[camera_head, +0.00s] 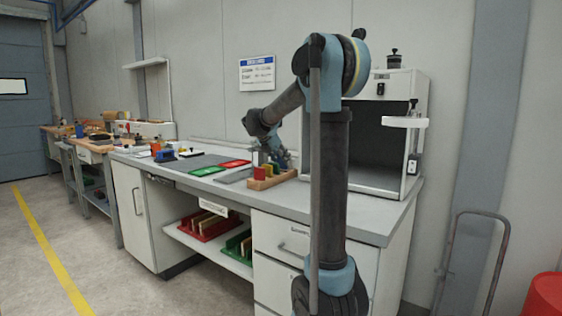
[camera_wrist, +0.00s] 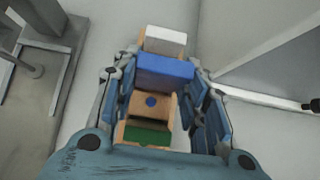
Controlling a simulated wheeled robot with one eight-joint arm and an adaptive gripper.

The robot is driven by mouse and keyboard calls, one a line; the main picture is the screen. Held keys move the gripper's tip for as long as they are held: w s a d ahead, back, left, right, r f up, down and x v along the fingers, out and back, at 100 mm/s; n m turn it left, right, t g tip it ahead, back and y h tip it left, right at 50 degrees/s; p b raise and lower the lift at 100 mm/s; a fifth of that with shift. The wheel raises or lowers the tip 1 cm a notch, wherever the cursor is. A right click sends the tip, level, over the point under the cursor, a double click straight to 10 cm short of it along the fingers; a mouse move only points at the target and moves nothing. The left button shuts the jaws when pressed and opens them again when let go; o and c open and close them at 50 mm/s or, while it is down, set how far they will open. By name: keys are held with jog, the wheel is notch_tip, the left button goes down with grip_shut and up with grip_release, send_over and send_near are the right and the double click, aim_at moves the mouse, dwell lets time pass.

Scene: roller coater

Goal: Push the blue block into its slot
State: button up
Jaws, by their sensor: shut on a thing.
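In the wrist view the blue block (camera_wrist: 165,69) lies crosswise between the two fingers of my gripper (camera_wrist: 162,76), which is shut on it. A white block (camera_wrist: 165,40) stands beyond, and a green block (camera_wrist: 147,134) is on the nearer side. I cannot tell how deep the blue block sits. In the head view my gripper (camera_head: 275,157) is over the rack (camera_head: 272,182), where a red block (camera_head: 260,173) shows; the blue block is not clearly visible.
An open-fronted cabinet (camera_head: 421,100) stands to the right. Drawers (camera_head: 280,240) and a shelf with more blocks are below the top.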

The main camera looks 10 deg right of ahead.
aim_at(281, 164)
jog(key=shift+f, duration=1.45)
dwell(0.5)
jog(key=shift+r, duration=1.25)
jog(key=shift+f, duration=1.25)
dwell(0.8)
jog(key=o, duration=1.2)
jog(key=v, duration=1.2)
